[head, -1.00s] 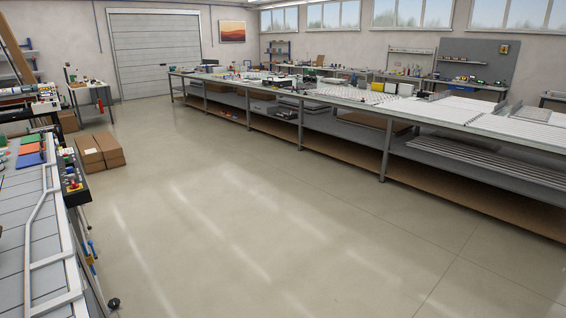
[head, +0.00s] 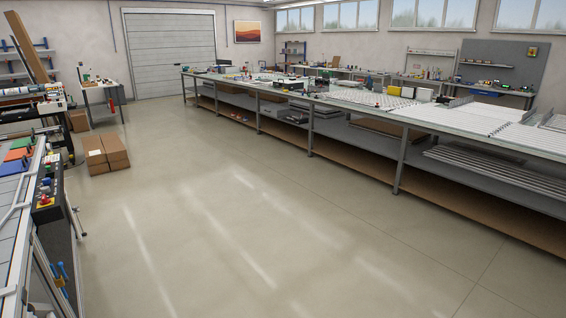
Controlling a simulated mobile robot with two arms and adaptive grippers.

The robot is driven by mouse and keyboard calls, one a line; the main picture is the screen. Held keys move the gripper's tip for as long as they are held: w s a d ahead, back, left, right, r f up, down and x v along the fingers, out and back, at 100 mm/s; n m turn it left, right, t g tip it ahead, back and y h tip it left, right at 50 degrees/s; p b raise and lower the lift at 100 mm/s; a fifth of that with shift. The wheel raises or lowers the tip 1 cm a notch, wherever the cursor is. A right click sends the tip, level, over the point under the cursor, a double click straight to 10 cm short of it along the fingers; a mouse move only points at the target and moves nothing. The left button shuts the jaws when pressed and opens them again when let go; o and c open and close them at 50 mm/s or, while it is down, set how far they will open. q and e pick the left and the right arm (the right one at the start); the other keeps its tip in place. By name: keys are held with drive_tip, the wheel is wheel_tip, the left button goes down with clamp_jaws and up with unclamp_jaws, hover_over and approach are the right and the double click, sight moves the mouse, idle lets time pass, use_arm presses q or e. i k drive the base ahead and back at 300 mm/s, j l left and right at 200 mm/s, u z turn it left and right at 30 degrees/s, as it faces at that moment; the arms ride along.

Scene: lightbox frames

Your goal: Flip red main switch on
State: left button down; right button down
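A black control panel (head: 47,190) is fixed to the right side of the machine table at the left edge. It carries several small buttons and a red knob on a yellow base (head: 44,200), which may be the red main switch. The knob is too small here to tell its position. Neither of my grippers shows in this view.
The machine table (head: 14,220) fills the lower left, with a blue-handled part (head: 61,271) on its side. Two cardboard boxes (head: 106,154) stand on the floor beyond it. A long workbench (head: 398,165) runs along the right. The floor between (head: 230,220) is clear.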

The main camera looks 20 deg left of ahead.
sight(44, 200)
drive_tip(key=i+j+u, duration=0.1)
drive_tip(key=i+u, duration=0.5)
drive_tip(key=u, duration=0.15)
drive_tip(key=i+u, duration=0.65)
drive_tip(key=i, duration=0.3)
drive_tip(key=i+u, duration=0.25)
drive_tip(key=i, duration=0.35)
drive_tip(key=i+l+u, duration=0.25)
drive_tip(key=i, duration=0.3)
drive_tip(key=i+u, duration=0.7)
drive_tip(key=i+l+u, duration=0.2)
drive_tip(key=i+u, duration=0.15)
